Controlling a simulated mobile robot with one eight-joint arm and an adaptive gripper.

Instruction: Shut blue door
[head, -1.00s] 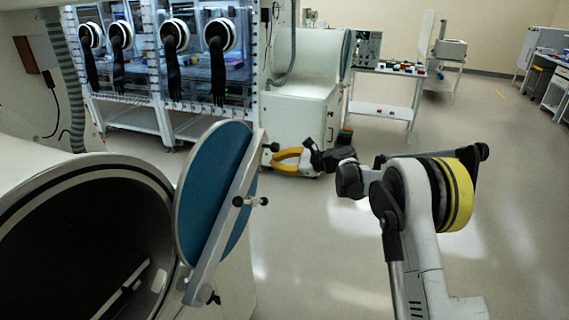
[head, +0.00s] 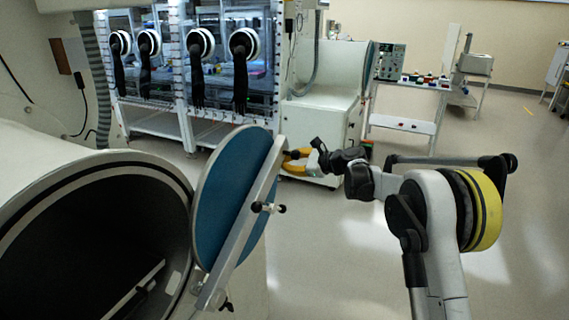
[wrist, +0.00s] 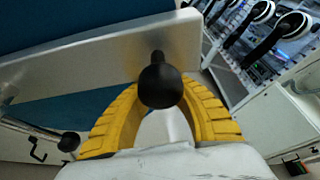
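The blue door (head: 222,205) is a round disc with a pale metal bar (head: 240,225) across it. It stands swung open beside the dark round port (head: 95,245) at lower left. My gripper (head: 290,160) has yellow fingers and is at the far upper edge of the door, its tips partly hidden behind the bar. In the wrist view, the yellow fingers lie on either side of a black round knob (wrist: 160,85) on the bar. The knob hides the space between the tips, so I cannot tell whether they touch it. The blue face (wrist: 75,115) shows below the bar.
Glovebox windows with black gloves (head: 240,75) stand at the back left. A white cabinet (head: 325,125) is behind my gripper. A white cart (head: 405,125) stands farther right. The floor (head: 350,270) between the door and my arm is clear.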

